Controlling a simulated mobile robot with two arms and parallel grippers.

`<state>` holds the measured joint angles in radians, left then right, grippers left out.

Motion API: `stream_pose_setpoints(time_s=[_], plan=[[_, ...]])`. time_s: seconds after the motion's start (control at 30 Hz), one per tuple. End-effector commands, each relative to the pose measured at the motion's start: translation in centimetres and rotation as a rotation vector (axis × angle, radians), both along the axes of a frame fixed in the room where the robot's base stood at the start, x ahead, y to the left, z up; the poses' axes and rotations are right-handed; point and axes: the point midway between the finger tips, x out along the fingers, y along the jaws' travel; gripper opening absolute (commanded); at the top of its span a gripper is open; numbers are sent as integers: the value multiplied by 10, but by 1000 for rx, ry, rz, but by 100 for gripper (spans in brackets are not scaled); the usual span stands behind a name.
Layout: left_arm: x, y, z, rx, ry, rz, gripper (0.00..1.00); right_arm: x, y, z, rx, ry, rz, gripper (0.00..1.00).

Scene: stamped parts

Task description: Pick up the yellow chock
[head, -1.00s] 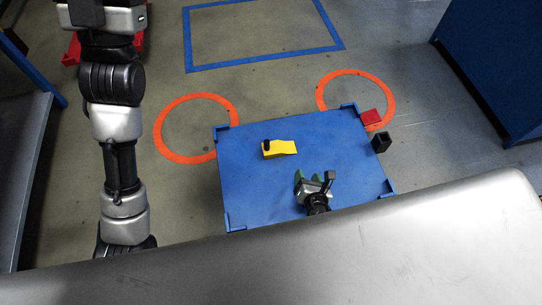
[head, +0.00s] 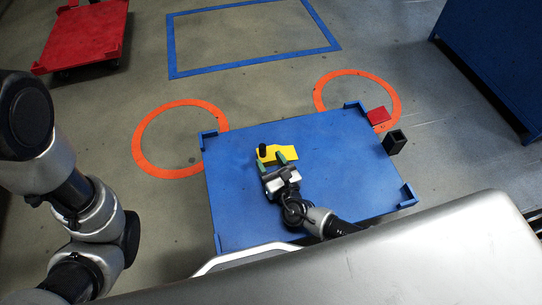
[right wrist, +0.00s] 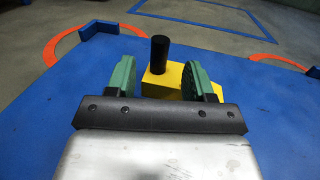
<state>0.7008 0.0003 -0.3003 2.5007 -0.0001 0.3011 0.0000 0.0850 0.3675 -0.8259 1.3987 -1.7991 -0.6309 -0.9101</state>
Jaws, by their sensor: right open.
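The yellow chock (head: 288,151) lies on the blue platform (head: 240,200), with a black upright peg at its left end. In the right wrist view the chock (right wrist: 176,84) and its black peg show between and just beyond the two green fingers. My right gripper (head: 272,162) is open at the near side of the chock; its fingers (right wrist: 166,78) stand apart on either side. I cannot tell whether they touch it. My left arm shows at the left of the head view, but its gripper is out of view.
A dark square tube (head: 395,141) and a red block (head: 378,115) are at the platform's right edge. Raised blue corners bound the platform. A red cart (head: 85,38) stands far left, a blue cabinet (head: 490,60) right. Orange rings and a blue rectangle mark the floor.

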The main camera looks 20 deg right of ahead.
Motion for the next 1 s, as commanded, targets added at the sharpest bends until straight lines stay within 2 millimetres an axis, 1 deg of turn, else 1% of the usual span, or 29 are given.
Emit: stream_pose_setpoints(time_s=[0.2, 0.33, 0.43, 0.63, 0.67, 0.9, 1.0], plan=[[0, 0, -23, 0, 0, 0, 43, 29, 7, -5, 3, -4, -1, 53], [0, 0, -28, 0, 1, 0, 43, 45, 10, -3, 1, -2, -1, 53], [0, 0, -29, 0, 0, 0, 43, 50, 11, -2, 1, 0, 0, 53], [0, 0, -28, 0, 0, 0, 43, 51, 11, -1, 1, 1, 0, 53], [0, 0, -28, 0, 0, 0, 43, 51, 11, -1, 1, 1, 0, 50], [0, 0, -28, 0, 1, 0, 43, 50, 11, -1, 1, 1, 0, 13], [0, 0, -28, 0, 1, 0, 43, 50, 11, -1, 1, 1, 0, 0]])
